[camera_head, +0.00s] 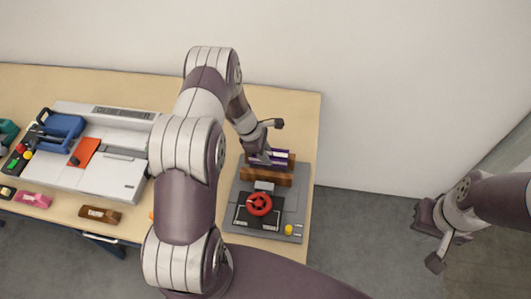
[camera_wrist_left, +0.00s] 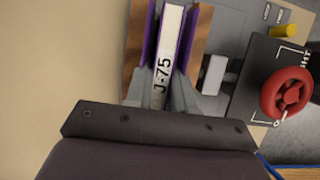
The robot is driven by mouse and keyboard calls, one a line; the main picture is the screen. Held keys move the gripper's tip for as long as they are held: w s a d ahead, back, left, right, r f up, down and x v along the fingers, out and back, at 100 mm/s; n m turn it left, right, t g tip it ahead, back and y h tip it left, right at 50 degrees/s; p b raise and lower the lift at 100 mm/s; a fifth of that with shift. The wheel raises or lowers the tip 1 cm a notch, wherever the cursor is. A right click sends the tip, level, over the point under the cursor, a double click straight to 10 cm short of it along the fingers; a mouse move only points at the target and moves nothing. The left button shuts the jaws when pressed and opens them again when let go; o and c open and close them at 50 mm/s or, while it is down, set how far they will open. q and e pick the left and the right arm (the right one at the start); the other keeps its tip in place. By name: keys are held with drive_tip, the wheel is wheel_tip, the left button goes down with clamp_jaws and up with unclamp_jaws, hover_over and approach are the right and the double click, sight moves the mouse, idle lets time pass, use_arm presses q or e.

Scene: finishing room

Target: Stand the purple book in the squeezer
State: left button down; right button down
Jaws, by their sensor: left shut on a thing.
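The purple book (camera_head: 280,157) is at the squeezer, between its brown wooden boards, at the right end of the table. The squeezer (camera_head: 237,195) has a grey base, wooden boards (camera_head: 262,177) and a red handwheel (camera_head: 259,204). Whether the book touches the squeezer's base is hidden. My right gripper (camera_head: 432,235) hangs away from the table, its fingers apart and empty.
A white machine (camera_head: 115,180) with a blue part (camera_head: 62,129) and an orange piece (camera_head: 84,152) stands on the table's left. Pink (camera_head: 33,199) and brown (camera_head: 100,214) blocks lie along the front edge. Bare tabletop (camera_head: 290,110) lies behind the squeezer.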

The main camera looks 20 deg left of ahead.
use_arm(q)
drive_tip(key=shift+f+b, duration=0.4)
drive_tip(key=shift+f, duration=0.05)
idle(0.3)
drive_tip(key=c, duration=1.2)
unclamp_jaws()
drive_tip(key=shift+c, duration=0.2)
drive_tip(key=p+v, duration=0.7)
drive_tip(key=v, duration=0.3)
drive_tip(key=shift+r, duration=0.1)
drive_tip(key=shift+s+a+r+p, duration=0.1)
drive_tip(key=shift+a+r+p, duration=0.15)
drive_tip(key=shift+r+p, duration=0.15)
